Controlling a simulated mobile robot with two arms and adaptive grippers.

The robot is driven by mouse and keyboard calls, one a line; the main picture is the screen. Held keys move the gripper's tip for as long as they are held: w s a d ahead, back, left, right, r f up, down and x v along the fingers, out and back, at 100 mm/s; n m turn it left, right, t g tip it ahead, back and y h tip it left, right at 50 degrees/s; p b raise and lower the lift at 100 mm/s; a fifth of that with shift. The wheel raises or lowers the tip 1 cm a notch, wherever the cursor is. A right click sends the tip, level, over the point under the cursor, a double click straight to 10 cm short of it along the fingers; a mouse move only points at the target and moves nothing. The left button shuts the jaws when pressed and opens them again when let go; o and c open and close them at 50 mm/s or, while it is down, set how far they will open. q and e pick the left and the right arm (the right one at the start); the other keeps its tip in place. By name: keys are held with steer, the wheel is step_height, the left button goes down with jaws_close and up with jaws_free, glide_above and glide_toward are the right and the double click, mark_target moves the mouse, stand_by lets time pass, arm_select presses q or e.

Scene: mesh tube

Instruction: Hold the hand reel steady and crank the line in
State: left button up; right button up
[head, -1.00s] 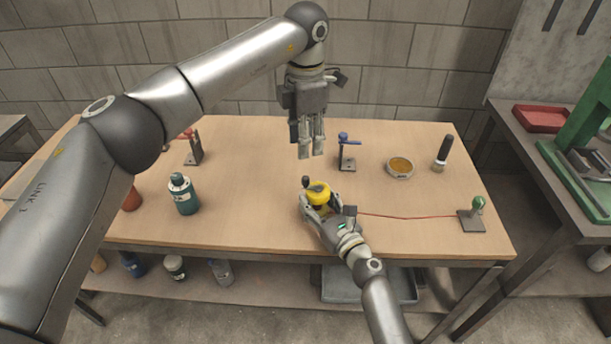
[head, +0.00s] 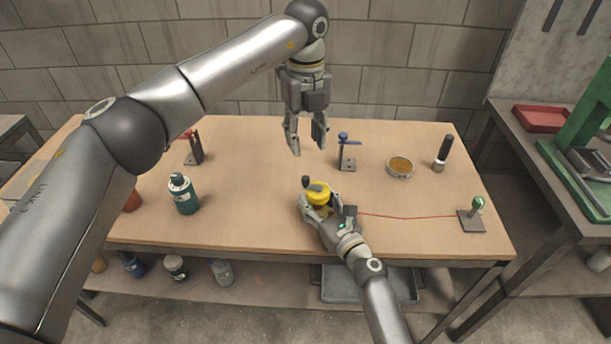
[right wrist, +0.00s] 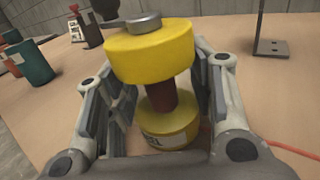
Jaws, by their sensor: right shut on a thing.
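The yellow hand reel (head: 319,198) stands upright near the table's front middle. Its grey crank with a dark knob (head: 306,180) is on top, the knob at the reel's left. In the right wrist view the reel (right wrist: 150,54) has two yellow flanges and a dark red core. My right gripper (head: 317,205) is shut on the reel, a finger on each side. My left gripper (head: 306,149) is open and empty, pointing down above and behind the reel, apart from the crank. A red line (head: 405,217) runs from the reel to a small post with a green ball (head: 477,206).
A blue-topped stand (head: 347,154), a round dish (head: 400,167) and a black-handled brush (head: 443,154) stand behind and right of the reel. A teal bottle (head: 183,194) and a red-topped stand (head: 194,148) are at left. The table between bottle and reel is clear.

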mark_target(306, 177)
arm_select(q)
step_height(306, 177, down, 12)
steer(key=n, duration=1.2)
steer(key=shift+r, duration=0.15)
steer(key=shift+c, duration=0.3)
jaws_close()
